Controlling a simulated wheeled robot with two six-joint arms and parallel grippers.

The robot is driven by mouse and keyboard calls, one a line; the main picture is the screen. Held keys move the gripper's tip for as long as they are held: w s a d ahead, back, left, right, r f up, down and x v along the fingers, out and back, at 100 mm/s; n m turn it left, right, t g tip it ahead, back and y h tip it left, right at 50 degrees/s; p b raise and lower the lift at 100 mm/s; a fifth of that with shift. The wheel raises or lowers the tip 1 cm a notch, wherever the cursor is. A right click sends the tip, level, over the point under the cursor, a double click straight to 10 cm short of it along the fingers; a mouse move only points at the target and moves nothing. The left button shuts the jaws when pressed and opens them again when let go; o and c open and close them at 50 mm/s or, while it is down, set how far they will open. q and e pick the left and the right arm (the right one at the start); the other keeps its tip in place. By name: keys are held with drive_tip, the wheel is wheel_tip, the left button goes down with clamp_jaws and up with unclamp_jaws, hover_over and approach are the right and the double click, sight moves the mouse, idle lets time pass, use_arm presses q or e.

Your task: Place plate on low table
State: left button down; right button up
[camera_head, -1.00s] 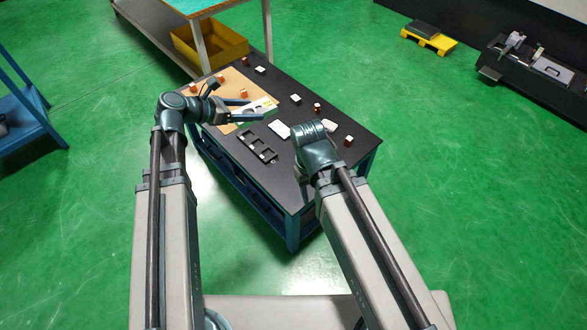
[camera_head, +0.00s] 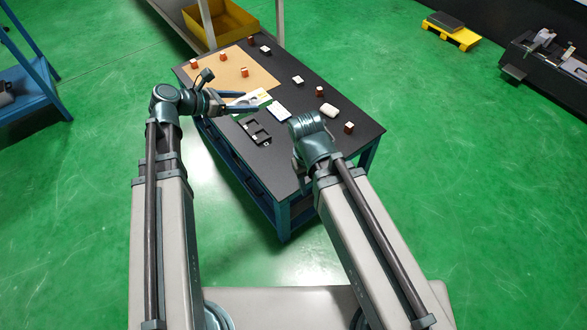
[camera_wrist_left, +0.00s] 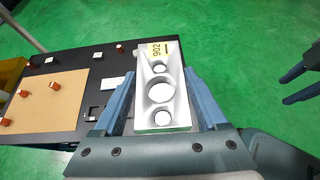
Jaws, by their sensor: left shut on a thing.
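The plate (camera_wrist_left: 162,90) is a silver metal piece with several round holes and a yellow label reading 902. My left gripper (camera_wrist_left: 163,98) is shut on it, with a blue finger along each side. In the head view the plate (camera_head: 248,97) shows partly between the fingers of the left gripper (camera_head: 254,102), over the left side of a black-topped table (camera_head: 290,125) with blue legs. I cannot tell its height above the top. My right gripper is hidden behind its wrist in the head view; its spread, empty fingers (camera_wrist_left: 298,86) show in the left wrist view.
The tabletop holds a tan board (camera_head: 225,72), a black slotted holder (camera_head: 256,132), a white pad (camera_head: 279,113), a white rounded block (camera_head: 329,110) and several small orange-brown blocks. A blue bench (camera_head: 30,85) stands left. A yellow pallet (camera_head: 452,30) lies far right. Green floor is open on the right.

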use_arm(q)
wheel_tip(320, 180, down, 33)
drive_tip(key=a+b, duration=0.3)
drive_tip(key=b, duration=2.9)
hover_over(289, 168)
drive_tip(key=shift+s+a+f, duration=0.15)
drive_tip(key=shift+a+f, duration=0.2)
drive_tip(key=shift+f, duration=0.35)
drive_tip(key=f+b, duration=0.3)
drive_tip(key=b, duration=0.1)
drive_tip(key=shift+d+f, duration=0.4)
drive_tip(key=shift+r, duration=0.1)
